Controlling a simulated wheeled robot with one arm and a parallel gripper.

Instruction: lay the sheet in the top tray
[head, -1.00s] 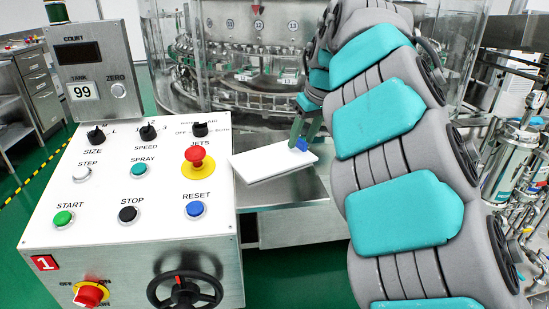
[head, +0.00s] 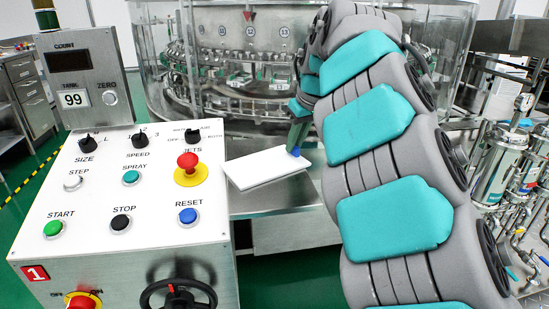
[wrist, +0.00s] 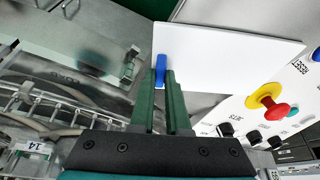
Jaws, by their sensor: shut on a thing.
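The sheet (head: 262,170) is a flat white rectangle with a blue tab (head: 294,151) at one edge. In the head view it lies level just right of the control panel, over a steel ledge. The wrist view shows the white sheet (wrist: 225,55) ahead of the fingers, with the blue tab (wrist: 160,68) at the fingertips. My gripper (head: 297,143), with dark green fingers, is shut on the tab edge; it also shows in the wrist view (wrist: 161,80). I cannot tell whether the sheet touches the ledge. I cannot make out the top tray for certain.
The control panel (head: 110,225), with a red jets button (head: 188,161), stands close left of the sheet. The round glass-walled washer (head: 225,60) stands behind. A numbered wire rack (wrist: 40,112) lies lower left in the wrist view. Steel filter vessels (head: 495,165) stand at right.

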